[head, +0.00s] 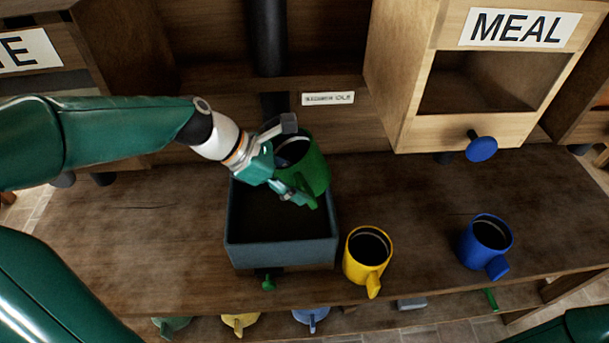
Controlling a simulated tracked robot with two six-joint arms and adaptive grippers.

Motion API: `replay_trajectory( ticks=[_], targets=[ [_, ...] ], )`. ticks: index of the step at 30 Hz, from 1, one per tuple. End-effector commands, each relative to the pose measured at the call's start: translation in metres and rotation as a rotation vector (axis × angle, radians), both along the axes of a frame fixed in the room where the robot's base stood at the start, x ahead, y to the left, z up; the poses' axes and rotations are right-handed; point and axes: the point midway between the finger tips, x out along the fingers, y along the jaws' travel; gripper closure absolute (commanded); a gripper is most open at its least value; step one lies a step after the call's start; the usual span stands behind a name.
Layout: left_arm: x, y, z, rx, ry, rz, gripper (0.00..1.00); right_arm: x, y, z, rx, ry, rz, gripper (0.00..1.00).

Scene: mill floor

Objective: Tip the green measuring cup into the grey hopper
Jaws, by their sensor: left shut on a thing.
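The green measuring cup (316,168) is held above the back right part of the grey hopper (281,254). Its dark mouth shows at the upper left, so it looks a little tilted at most; its contents cannot be made out. My left gripper (297,190) is shut on the green cup at its handle side. The hopper is an open square box with a dark inside, standing on the wooden bench. My right gripper is not in view.
A yellow cup (364,270) stands just right of the hopper, and a blue cup (477,246) stands farther right. A wooden MEAL bin (408,128) with a blue knob (481,149) is at the back right. Bare bench (130,231) lies left of the hopper.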

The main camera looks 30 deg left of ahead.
Motion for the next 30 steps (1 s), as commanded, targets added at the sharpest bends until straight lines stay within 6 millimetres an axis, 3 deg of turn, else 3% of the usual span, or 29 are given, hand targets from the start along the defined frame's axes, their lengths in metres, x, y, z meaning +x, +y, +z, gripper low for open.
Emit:
replay_trajectory(
  ticks=[9, 21, 30],
  targets=[
    [0.0, 0.0, 0.007, 0.064, 0.037, -0.002, 1.0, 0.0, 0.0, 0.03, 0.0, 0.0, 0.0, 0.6],
    [0.001, -0.002, 0.013, 0.328, 0.195, -0.01, 1.0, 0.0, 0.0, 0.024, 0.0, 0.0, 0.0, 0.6],
    [0.0, 0.0, 0.014, 0.358, 0.217, -0.001, 1.0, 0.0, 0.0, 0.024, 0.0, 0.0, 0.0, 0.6]
  ],
)
